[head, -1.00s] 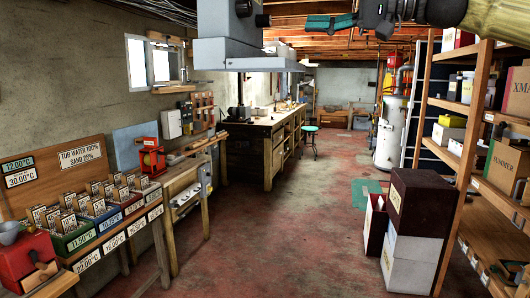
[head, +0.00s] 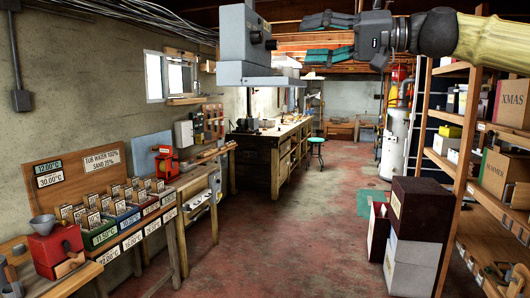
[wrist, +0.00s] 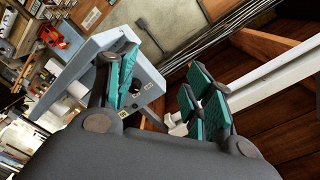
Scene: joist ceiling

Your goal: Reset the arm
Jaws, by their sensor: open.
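My gripper (head: 316,38) is at the top of the head view, at the end of my arm reaching in from the upper right. It points left, with its teal-padded fingers spread one above the other and nothing between them. In the wrist view the gripper (wrist: 165,88) also shows open and empty. Behind its fingers there is the grey hood (wrist: 85,62). In the head view the hood (head: 243,45) is just left of the fingertips; I cannot tell the gap in depth.
A long workbench (head: 265,143) stands beyond the hood. A low bench with labelled bins (head: 125,228) lines the left wall. A shelf rack (head: 465,165) and stacked boxes (head: 415,225) stand on the right. The red floor (head: 300,215) between them is clear.

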